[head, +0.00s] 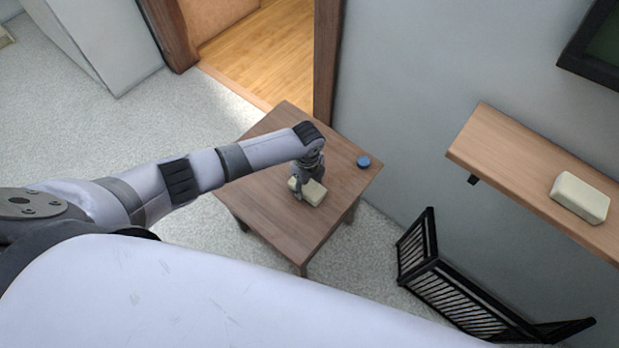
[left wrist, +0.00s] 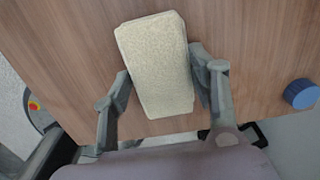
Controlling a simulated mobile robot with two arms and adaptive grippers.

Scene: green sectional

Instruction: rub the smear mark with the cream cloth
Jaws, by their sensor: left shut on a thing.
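The cream cloth (head: 313,192) is a thick, pale block-shaped pad at the small wooden table (head: 268,215). My left gripper (head: 305,188) points down over the table and is shut on the cloth. In the left wrist view the cloth (left wrist: 157,65) sits between the two fingers (left wrist: 160,88), which touch its long sides. Whether the cloth touches the tabletop I cannot tell. No smear mark shows on the bare wood; the area under the cloth is hidden. My right gripper is in neither view.
A small blue round object (head: 363,161) stands near the table's right corner. A wall shelf (head: 510,160) holds another cream block (head: 580,197). A black slatted rack (head: 450,285) stands on the floor by the wall. The front of the tabletop is clear.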

